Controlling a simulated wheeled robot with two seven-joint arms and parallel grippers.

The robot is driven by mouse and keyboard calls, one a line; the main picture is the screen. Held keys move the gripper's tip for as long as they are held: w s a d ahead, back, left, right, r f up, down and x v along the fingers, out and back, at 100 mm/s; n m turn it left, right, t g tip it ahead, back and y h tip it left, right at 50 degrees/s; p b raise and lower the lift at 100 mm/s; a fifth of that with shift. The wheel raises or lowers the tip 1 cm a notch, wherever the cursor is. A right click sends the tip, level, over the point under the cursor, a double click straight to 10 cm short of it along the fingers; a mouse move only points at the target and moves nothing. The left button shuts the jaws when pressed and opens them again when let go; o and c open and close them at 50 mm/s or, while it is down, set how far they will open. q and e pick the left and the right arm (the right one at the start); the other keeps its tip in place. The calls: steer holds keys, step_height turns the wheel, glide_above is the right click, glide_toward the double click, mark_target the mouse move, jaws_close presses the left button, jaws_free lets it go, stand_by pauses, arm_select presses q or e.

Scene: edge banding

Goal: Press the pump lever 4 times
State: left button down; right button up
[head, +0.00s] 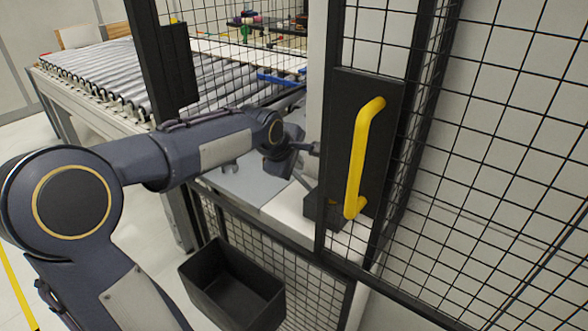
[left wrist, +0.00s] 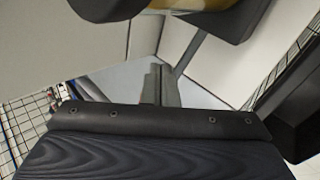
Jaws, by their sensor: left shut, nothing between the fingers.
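The pump (head: 322,210) is a dark block on the light ledge, low behind the mesh fence and partly hidden by the black door panel. A thin grey rod, which looks like its lever (head: 304,182), slants up and left from it toward my left gripper. My left gripper (head: 312,148) is shut and empty, just above the upper end of the rod. I cannot tell whether they touch. In the left wrist view the shut grey fingers (left wrist: 160,86) show beside a slanting grey rod (left wrist: 188,54). My right gripper is out of view.
A yellow handle (head: 360,155) on a black panel stands right of the gripper. Black mesh fencing (head: 500,130) fills the right. A roller conveyor (head: 110,80) lies behind my arm. An empty black bin (head: 232,285) hangs low in front of the fence.

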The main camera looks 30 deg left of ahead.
arm_select(q)
steer(key=r, duration=0.1)
steer(key=d+r+p, duration=0.1)
steer(key=r, duration=0.1)
steer(key=d+r+p, duration=0.1)
steer(key=shift+s+d+r, duration=0.1)
steer(key=shift+d+r, duration=0.1)
stand_by(0.4)
stand_by(2.4)
steer(key=shift+s+d+r+b, duration=0.1)
steer(key=shift+d+r+b, duration=0.35)
steer(key=shift+r, duration=0.4)
steer(key=shift+d+r+b, duration=0.25)
steer(key=shift+d+r, duration=0.25)
steer(key=shift+r, duration=0.35)
